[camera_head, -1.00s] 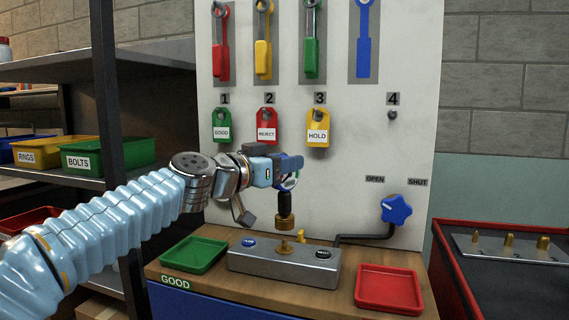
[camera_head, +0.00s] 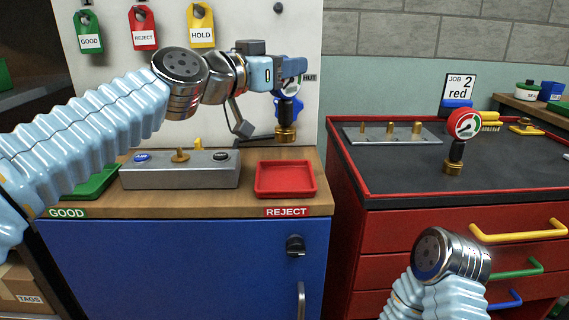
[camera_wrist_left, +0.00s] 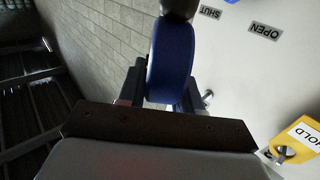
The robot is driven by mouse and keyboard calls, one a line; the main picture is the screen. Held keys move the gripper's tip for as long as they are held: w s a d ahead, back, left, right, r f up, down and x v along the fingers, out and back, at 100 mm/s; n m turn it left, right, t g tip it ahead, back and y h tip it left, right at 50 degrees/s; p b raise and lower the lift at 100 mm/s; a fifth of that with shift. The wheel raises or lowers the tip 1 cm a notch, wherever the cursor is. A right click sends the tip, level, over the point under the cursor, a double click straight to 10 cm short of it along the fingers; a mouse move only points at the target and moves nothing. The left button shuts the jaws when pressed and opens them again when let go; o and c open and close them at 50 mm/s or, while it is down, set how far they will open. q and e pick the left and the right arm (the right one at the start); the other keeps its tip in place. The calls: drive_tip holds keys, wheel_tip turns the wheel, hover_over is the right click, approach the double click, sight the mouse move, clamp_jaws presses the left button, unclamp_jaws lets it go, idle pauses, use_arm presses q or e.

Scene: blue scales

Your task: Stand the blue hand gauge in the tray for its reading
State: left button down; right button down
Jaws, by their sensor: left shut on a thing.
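The blue hand gauge (camera_head: 286,114) is in my left gripper (camera_head: 294,69). It hangs roughly upright, with its dark stem and brass foot pointing down, in the air above the red tray (camera_head: 259,190) labelled REJECT. The gauge's dial is mostly hidden by the gripper, and I cannot read it. In the left wrist view the gauge's blue rim (camera_wrist_left: 172,62) sits between the fingers. The green tray (camera_head: 96,184) labelled GOOD is at the left, partly hidden by my left arm. Both trays look empty. My right arm shows at lower right, its gripper out of view.
A grey test block (camera_head: 180,175) with a brass port stands between the trays. A blue star knob (camera_head: 298,105) is partly hidden behind the gauge.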

sight(280, 117)
use_arm(q)
wheel_tip(280, 117, down, 9)
drive_tip(key=b, duration=0.4)
drive_tip(key=shift+r, duration=0.1)
drive_tip(key=shift+b, duration=0.4)
drive_tip(key=c, duration=1.2)
unclamp_jaws()
drive_tip(key=shift+f, duration=0.25)
drive_tip(key=o, duration=0.4)
drive_tip(key=shift+o, duration=0.2)
